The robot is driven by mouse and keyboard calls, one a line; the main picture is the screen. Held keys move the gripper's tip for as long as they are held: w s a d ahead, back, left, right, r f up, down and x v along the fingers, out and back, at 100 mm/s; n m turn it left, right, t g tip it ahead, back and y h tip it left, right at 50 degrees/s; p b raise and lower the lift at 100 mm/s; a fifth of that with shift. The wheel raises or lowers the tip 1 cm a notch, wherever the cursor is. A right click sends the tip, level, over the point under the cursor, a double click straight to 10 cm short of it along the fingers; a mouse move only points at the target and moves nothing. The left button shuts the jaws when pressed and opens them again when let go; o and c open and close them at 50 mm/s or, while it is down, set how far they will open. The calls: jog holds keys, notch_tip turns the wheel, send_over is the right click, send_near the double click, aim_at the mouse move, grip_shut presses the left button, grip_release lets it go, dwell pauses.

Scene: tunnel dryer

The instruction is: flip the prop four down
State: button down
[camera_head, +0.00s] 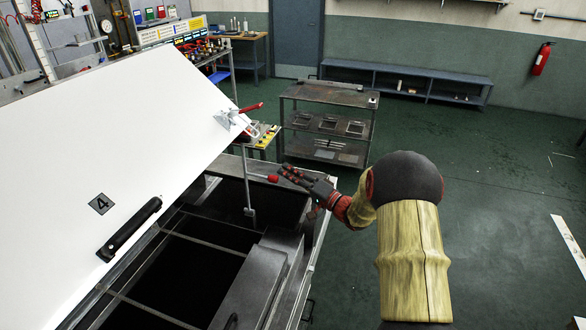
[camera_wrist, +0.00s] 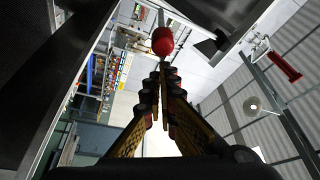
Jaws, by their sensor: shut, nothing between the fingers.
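The white lid (camera_head: 150,120) marked with a 4 plate (camera_head: 101,204) stands tilted up over an open dark bay. A thin grey metal rod (camera_head: 247,190), which looks like prop four, stands upright in the bay near the lid's right edge. A short arm from it ends in a red knob (camera_head: 272,179). My gripper (camera_head: 283,173) is shut and empty, its fingertips just right of the knob. In the wrist view the red knob (camera_wrist: 162,40) lies just beyond the closed fingertips (camera_wrist: 167,68). I cannot tell whether they touch it.
A red lever (camera_head: 250,108) on a bracket sits at the lid's upper right edge. A black handle (camera_head: 128,229) is on the lid. The bay's metal rim (camera_head: 318,215) runs below my forearm. A grey cart (camera_head: 328,122) stands behind. The floor at right is mostly clear.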

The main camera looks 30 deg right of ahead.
jog(key=shift+s+a+f, duration=0.15)
jog(key=shift+a+f, duration=0.05)
jog(key=shift+a, duration=0.05)
jog(key=shift+s+a+b, duration=0.1)
jog(key=shift+b, duration=0.3)
